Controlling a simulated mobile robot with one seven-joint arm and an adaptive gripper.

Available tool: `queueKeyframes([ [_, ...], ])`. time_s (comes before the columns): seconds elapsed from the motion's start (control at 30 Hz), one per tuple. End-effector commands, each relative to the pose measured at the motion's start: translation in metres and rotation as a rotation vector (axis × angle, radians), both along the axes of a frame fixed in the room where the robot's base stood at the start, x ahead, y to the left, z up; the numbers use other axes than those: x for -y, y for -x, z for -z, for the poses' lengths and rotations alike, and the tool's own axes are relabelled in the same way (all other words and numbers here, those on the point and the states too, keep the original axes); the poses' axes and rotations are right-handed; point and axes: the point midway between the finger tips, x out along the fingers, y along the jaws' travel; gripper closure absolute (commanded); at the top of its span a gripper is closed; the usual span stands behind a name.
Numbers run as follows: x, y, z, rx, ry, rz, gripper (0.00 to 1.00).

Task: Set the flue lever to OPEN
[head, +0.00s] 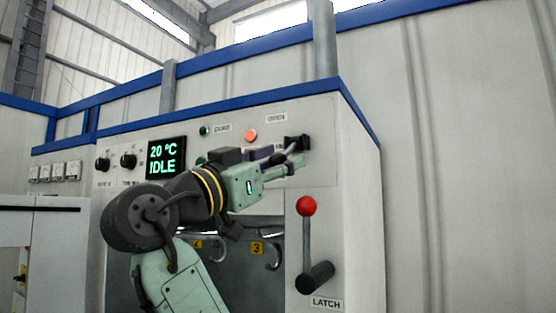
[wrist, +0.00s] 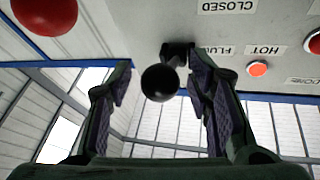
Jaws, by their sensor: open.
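The flue lever shows in the wrist view as a round black knob (wrist: 160,84) on a dark mount, beside the upside-down FLUE label (wrist: 214,50). My gripper (wrist: 160,80) is open, with a finger on either side of the knob and a visible gap on both sides. The CLOSED label (wrist: 227,6) is at the top of the wrist view. In the head view my gripper (head: 293,160) is at the lever's black mount (head: 298,142), below the OPEN label (head: 276,118). My gripper hides most of the lever there.
The LATCH lever with a red ball (head: 306,206) stands out from the panel just below my gripper; the ball also shows in the wrist view (wrist: 45,12). A lit HOT lamp (wrist: 257,69) is beside the flue lever. A display (head: 166,158) reads 20 °C IDLE.

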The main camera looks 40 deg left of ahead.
Motion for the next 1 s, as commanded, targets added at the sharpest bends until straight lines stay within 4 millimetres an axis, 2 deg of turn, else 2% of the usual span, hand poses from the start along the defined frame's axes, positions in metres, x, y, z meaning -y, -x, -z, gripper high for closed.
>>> queueKeyframes([
  [0.07,0.0001,0.0001,0.0,0.0,0.0,0.0,0.57],
  [0.7,0.0002,0.0005,-0.0002,0.001,0.0,0.0,1.0],
  [1.0,0.0002,0.0006,-0.0003,0.001,0.0,0.0,1.0],
])
